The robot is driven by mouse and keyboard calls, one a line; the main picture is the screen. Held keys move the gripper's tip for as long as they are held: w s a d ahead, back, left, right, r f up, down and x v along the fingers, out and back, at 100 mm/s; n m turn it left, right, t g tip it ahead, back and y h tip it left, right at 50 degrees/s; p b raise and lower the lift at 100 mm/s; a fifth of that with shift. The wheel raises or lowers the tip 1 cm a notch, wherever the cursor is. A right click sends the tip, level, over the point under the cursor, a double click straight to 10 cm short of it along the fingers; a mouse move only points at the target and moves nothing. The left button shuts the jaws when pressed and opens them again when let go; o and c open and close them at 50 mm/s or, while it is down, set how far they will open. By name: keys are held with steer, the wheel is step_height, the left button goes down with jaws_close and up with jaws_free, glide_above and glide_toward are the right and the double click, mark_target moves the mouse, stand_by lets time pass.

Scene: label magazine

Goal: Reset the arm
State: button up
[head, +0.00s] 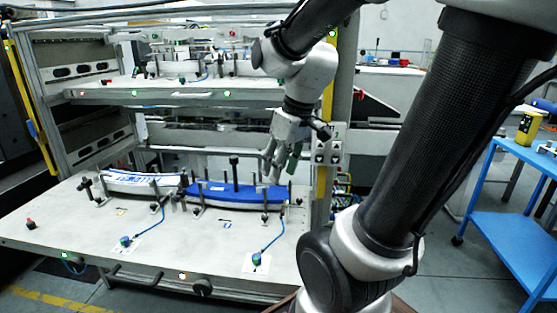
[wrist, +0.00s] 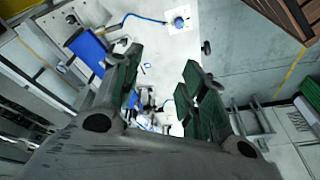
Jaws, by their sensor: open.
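My gripper (head: 281,160) points down above the right end of the blue piece (head: 235,193) on the lower shelf. In the wrist view my gripper (wrist: 163,85) shows two green-padded fingers spread apart with nothing between them. The blue piece also shows in the wrist view (wrist: 87,48), to the left of the fingers. My arm bends over from the right side of the head view. In the head view the fingertips look close to the blue piece, and I cannot tell the exact gap.
A white piece with blue lettering (head: 143,183) lies left of the blue one, between upright clamps. The upper shelf (head: 180,97) is behind my gripper. A yellow-edged frame post (head: 321,185) stands just right of it. A blue cart (head: 505,215) stands at the far right.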

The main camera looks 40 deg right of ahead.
steer(key=shift+s+d+r+t, duration=0.1)
steer(key=shift+r+t, duration=0.2)
steer(key=shift+r, duration=0.2)
steer(key=s+r+m+t+h, duration=0.1)
steer(key=s+r+m, duration=0.2)
steer(key=s, duration=0.4)
steer(key=shift+d, duration=0.25)
stand_by(2.0)
